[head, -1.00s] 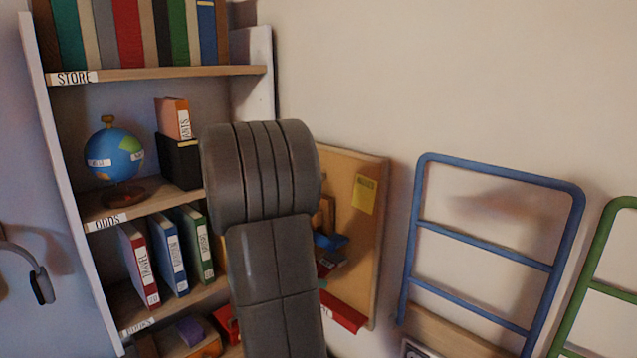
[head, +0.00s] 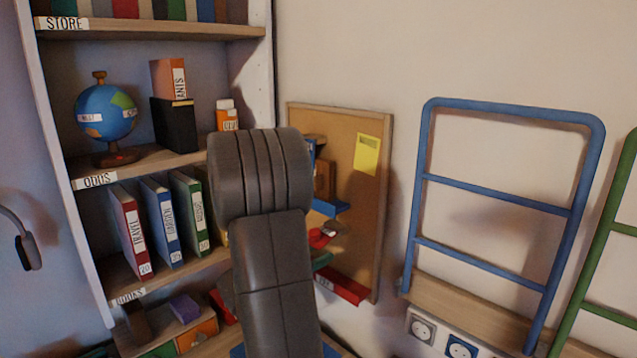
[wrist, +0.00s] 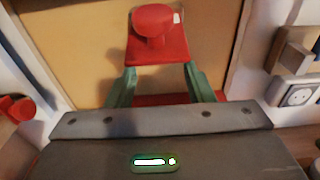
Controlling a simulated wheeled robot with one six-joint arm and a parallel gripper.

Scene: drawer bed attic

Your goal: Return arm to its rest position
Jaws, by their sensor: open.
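My gripper (wrist: 160,74) shows in the wrist view as two green-grey fingers set apart, so it is open. A red piece with a round knob (wrist: 154,22) on a flat plate appears at and beyond the fingertips. I cannot tell whether the fingers touch it. A red ledge (wrist: 160,99) shows between the fingers.
A shelf unit (head: 150,33) on the left holds a globe (head: 106,113), an orange box (head: 227,113) and several binders (head: 163,222). A blue rail frame (head: 497,195) and a green one (head: 598,245) stand at right. Sockets (head: 423,329) sit low. The upper wall is clear.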

